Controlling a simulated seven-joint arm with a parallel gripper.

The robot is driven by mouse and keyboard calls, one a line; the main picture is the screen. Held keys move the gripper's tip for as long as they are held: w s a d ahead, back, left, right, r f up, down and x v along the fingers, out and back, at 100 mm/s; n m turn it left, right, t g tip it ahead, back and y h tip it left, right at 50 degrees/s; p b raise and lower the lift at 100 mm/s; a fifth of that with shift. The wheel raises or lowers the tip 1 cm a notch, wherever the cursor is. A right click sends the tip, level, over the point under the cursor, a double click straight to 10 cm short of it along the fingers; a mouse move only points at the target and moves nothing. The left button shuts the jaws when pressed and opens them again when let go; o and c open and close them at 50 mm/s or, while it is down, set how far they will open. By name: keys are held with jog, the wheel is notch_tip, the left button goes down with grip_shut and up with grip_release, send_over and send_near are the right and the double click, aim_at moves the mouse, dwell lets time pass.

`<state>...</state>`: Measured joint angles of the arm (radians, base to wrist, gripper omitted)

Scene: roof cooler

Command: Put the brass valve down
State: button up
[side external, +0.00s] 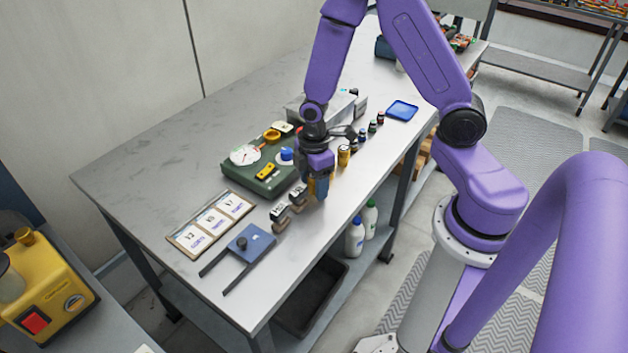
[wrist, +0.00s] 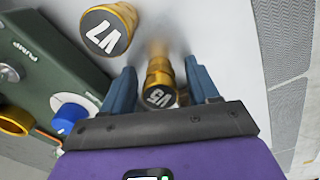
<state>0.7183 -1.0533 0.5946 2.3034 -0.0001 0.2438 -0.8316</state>
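A brass valve (wrist: 158,75) with a dark cap that seems to read V5 is between my gripper's blue fingers in the wrist view. A narrow gap shows on each side of it, so the fingers look open around it. In the side view my gripper (side external: 317,187) points down low over the table, and its fingers mostly hide this valve. I cannot tell whether the valve touches the table. A second brass valve, capped V7 (wrist: 108,30), stands beside it. A board with three labelled fields (side external: 211,222) lies on the table at the left front.
A green pump box (side external: 262,172) with a gauge and a blue knob (side external: 286,154) is close beside my gripper. A blue plate with two dark rails (side external: 250,245) lies near the front edge. Small bottles (side external: 372,126) and a blue tray (side external: 402,110) stand farther back.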

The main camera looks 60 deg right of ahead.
notch_tip(320, 180, up, 18)
jog(key=f, duration=0.1)
jog(key=s+a, duration=0.2)
jog(key=s, duration=0.7)
jog(key=s+a, duration=0.3)
jog(key=s, duration=0.7)
jog(key=shift+r+m, duration=0.4)
jog(key=shift+o, duration=0.4)
jog(key=shift+s, duration=0.4)
jog(key=shift+w+a, duration=0.1)
jog(key=shift+w, duration=0.05)
